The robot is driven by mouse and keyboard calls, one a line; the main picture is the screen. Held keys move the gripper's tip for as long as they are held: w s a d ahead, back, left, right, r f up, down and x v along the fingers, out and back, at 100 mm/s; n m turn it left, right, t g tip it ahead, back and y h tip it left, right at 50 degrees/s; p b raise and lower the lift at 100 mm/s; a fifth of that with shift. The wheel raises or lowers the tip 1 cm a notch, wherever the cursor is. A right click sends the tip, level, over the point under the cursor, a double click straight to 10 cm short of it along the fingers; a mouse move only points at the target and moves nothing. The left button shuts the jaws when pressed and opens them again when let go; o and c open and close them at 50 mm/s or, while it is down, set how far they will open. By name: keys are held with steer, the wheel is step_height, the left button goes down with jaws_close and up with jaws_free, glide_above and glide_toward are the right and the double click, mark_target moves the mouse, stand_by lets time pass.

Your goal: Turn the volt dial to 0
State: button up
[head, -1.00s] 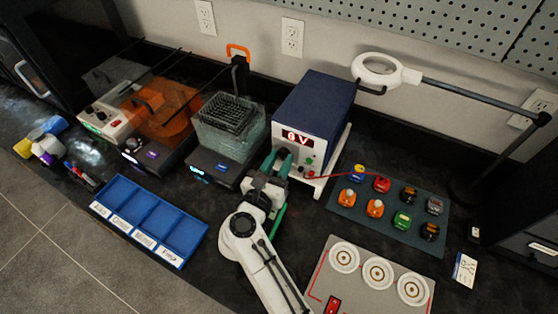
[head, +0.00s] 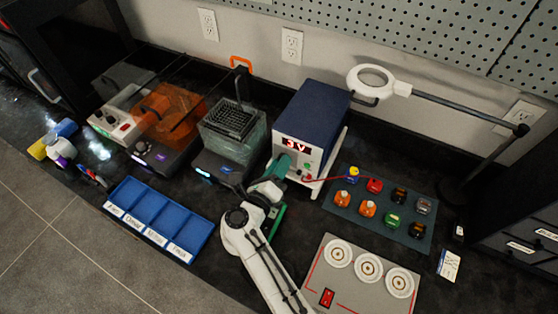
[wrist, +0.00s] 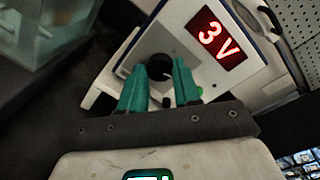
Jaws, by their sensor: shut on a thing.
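The power supply (head: 312,110) is a blue box with a white front, standing at the back middle of the bench. Its red display (head: 296,146) reads 3 V, and the display also reads 3 V in the wrist view (wrist: 220,38). The black volt dial (wrist: 161,68) sits on the white front beside the display. My gripper (head: 281,164) is at the front of the power supply. In the wrist view its teal fingers (wrist: 160,85) are shut on the dial, one on each side, and partly cover it.
A blue sorting tray (head: 158,216) lies front left. A mat (head: 377,214) with several coloured pieces lies to the right, and a red lead runs toward it. A glass tank (head: 233,130) stands left of the power supply. A magnifier lamp (head: 372,80) hangs at right.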

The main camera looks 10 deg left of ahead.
steer(key=shift+a+n+g+h+p, duration=0.1)
steer(key=shift+n+h+p, duration=0.35)
steer(key=shift+n, duration=1.8)
steer(key=shift+a+n+g+p, duration=0.1)
steer(key=shift+n+p, duration=0.6)
steer(key=shift+n, duration=1.6)
steer(key=shift+n+g+h+p, duration=0.1)
steer(key=shift+n+h+p, duration=0.35)
steer(key=shift+n, duration=1.8)
steer(key=shift+f, duration=0.1)
steer(key=o, duration=1.1)
steer(key=shift+c, duration=0.2)
steer(key=v, duration=1)
steer(key=shift+s, duration=0.35)
